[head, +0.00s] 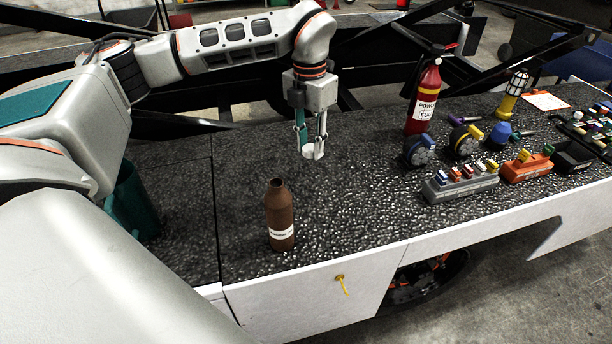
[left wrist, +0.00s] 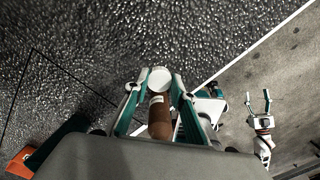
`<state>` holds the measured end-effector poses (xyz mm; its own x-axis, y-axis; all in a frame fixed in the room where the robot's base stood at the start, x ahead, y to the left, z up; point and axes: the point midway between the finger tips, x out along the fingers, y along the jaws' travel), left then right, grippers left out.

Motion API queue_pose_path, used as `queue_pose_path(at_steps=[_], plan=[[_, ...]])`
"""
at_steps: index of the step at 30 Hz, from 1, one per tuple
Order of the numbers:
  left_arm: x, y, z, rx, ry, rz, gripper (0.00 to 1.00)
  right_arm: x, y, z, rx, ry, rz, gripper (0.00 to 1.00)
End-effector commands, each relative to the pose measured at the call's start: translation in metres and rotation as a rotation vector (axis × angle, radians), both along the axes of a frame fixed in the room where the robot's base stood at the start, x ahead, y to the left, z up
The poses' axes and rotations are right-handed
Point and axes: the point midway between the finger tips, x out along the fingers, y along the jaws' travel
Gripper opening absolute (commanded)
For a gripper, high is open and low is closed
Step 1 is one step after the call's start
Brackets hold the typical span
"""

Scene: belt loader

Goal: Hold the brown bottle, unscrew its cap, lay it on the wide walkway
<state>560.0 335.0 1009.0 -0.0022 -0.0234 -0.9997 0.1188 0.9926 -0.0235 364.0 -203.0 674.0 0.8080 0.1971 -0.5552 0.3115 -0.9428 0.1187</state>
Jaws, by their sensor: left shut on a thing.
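The brown bottle (head: 280,215) stands upright on the wide walkway (head: 350,205), a black speckled surface, near its front edge. Its neck is bare and open at the top. My left gripper (head: 314,147) is shut on the white cap (head: 309,151), above the walkway, up and right of the bottle in the head view and apart from it. In the left wrist view the cap (left wrist: 158,79) sits between the fingertips, and the bottle (left wrist: 159,118) shows beyond it, partly hidden. My right gripper (left wrist: 258,98) shows small in the left wrist view, fingers apart and empty.
A red bottle (head: 424,98) stands at the back right. The walkway around the brown bottle is clear.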

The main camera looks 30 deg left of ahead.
Motion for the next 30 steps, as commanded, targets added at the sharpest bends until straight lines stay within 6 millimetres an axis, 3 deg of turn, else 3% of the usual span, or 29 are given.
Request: queue_pose_path(at_steps=[9,18,23,30], plan=[[0.012,0.026,0.019,-0.005,0.000,0.728,0.00,0.001,0.001,0.013,0.003,-0.001,-0.001,0.58],[0.017,0.037,0.023,-0.008,-0.001,1.052,0.00,0.000,0.001,0.016,0.004,0.000,-0.002,0.58],[0.016,0.038,0.000,-0.005,0.002,1.073,0.00,0.000,0.001,0.015,0.004,0.001,-0.001,0.58],[0.016,0.038,-0.058,-0.005,0.002,1.071,0.00,0.000,0.001,0.016,0.003,0.002,-0.002,0.58]])
